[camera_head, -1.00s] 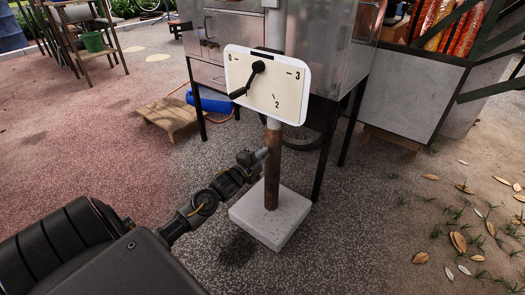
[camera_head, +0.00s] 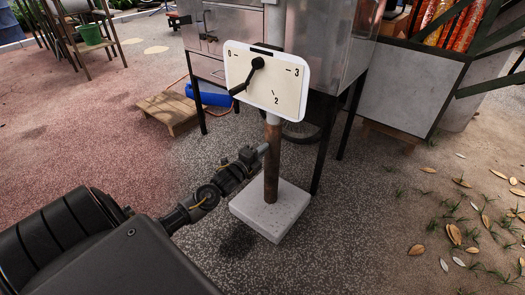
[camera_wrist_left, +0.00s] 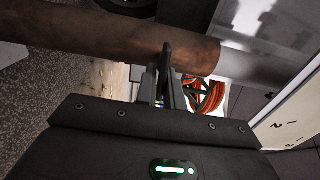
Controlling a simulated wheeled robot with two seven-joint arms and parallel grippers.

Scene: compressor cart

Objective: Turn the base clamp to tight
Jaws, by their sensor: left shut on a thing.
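My left gripper (camera_head: 256,157) is at this handle, left of the post. In the left wrist view, my left gripper's fingers (camera_wrist_left: 163,88) are shut on a dark handle (camera_wrist_left: 167,56) that stands out in front of the rusty tube. The fingers partly hide it. Any tight mark on the clamp is not visible. My right gripper is not in view.
A pale panel (camera_head: 285,94) with numbers and a black crank (camera_head: 248,76) is fixed above the clamp. The post stands on a concrete block (camera_head: 285,212). A metal cabinet (camera_head: 340,45) on dark legs stands behind. A low wooden stand (camera_head: 170,112) is at the left.

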